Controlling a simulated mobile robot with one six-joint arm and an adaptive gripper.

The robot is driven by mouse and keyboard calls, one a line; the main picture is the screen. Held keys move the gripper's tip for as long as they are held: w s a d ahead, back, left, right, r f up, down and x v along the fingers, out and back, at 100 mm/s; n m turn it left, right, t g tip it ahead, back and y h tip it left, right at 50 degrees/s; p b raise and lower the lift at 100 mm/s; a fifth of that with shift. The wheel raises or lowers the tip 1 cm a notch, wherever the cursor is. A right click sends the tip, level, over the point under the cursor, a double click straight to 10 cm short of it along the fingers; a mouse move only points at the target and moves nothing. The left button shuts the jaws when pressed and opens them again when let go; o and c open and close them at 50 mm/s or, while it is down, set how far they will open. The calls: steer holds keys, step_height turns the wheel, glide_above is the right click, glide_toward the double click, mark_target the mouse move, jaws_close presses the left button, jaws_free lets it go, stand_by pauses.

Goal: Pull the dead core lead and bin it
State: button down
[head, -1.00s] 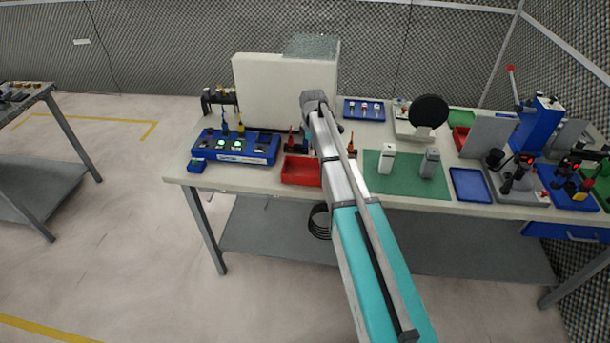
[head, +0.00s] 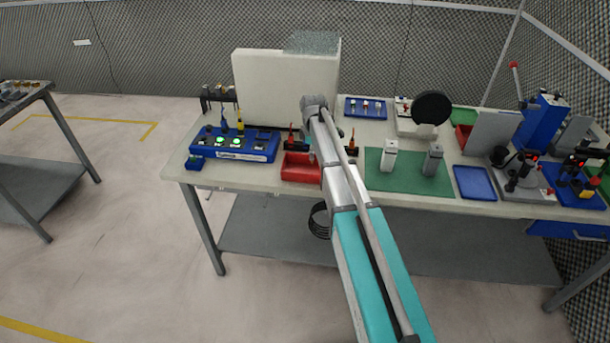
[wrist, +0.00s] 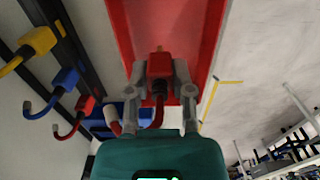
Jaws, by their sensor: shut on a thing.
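My gripper (wrist: 160,90) is shut on the red plug (wrist: 160,66) of a lead in the wrist view. Its two grey fingers stand on either side of the plug, and the red cable hangs in a loop towards the wrist. The plug shows in front of the red bin (wrist: 208,28); I cannot tell its height above it. In the head view the red bin (head: 298,174) sits at the table's front edge, its right end hidden by my arm. A grey part of my gripper shows just over the bin there; the plug cannot be made out.
A blue unit (head: 235,157) with green lights stands left of the bin. Yellow (wrist: 40,40), blue (wrist: 68,78) and red (wrist: 86,104) leads hang on a dark rack in the wrist view. A green mat (head: 405,182) with two upright devices lies to the right.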

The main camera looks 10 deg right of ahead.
steer(key=shift+f+b, duration=0.95)
steer(key=shift+f, duration=0.25)
steer(key=shift+c, duration=2.1)
jaws_free()
steer(key=shift+s+r, duration=0.1)
steer(key=shift+r, duration=0.05)
